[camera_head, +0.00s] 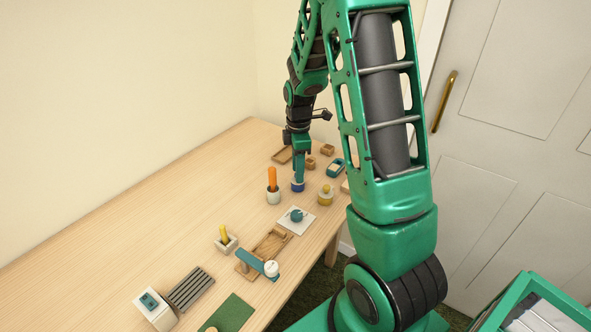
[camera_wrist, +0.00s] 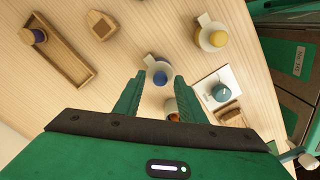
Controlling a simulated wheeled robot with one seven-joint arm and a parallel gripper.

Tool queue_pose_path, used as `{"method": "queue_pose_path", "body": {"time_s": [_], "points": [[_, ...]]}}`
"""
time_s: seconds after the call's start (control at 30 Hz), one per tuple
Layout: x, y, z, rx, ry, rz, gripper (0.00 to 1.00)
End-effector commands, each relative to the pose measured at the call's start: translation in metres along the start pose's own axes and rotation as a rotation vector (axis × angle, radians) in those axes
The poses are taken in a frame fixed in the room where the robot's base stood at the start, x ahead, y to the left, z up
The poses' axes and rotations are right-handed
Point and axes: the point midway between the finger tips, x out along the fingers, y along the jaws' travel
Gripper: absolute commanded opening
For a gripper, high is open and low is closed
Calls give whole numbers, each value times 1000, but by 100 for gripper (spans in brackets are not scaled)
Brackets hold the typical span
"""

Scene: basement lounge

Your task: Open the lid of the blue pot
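The blue pot (camera_head: 297,187) is a small round pot on the table, directly below my gripper (camera_head: 299,177) in the head view. In the wrist view, its blue round top (camera_wrist: 160,77) shows over a pale base, between the fingertips of my gripper (camera_wrist: 159,82). The two green fingers are apart, one on each side of it. They are open and hold nothing. I cannot tell whether they touch the pot. The lid looks in place, though its edge is hard to make out.
A yellow-topped pot (camera_head: 326,195) stands to the right. A white cup with an orange stick (camera_head: 272,188) is close on the left. A teal pot on a white board (camera_head: 296,215) is nearer the front. A wooden tray (camera_wrist: 55,50) lies upper left in the wrist view.

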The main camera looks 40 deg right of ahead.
Motion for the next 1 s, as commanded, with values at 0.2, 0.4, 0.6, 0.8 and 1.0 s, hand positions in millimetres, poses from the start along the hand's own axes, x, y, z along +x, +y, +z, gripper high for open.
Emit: {"method": "queue_pose_path", "body": {"time_s": [0.2, 0.4, 0.6, 0.8, 1.0], "points": [[0, 0, 0, 0, 0, 0, 37], [0, 0, 0, 1, 0, 0, 0], [0, 0, -1, 7, 0, 0, 0], [0, 2, -2, 62, 0, 0, 0], [0, 5, -4, 192, 0, -1, 0]]}}
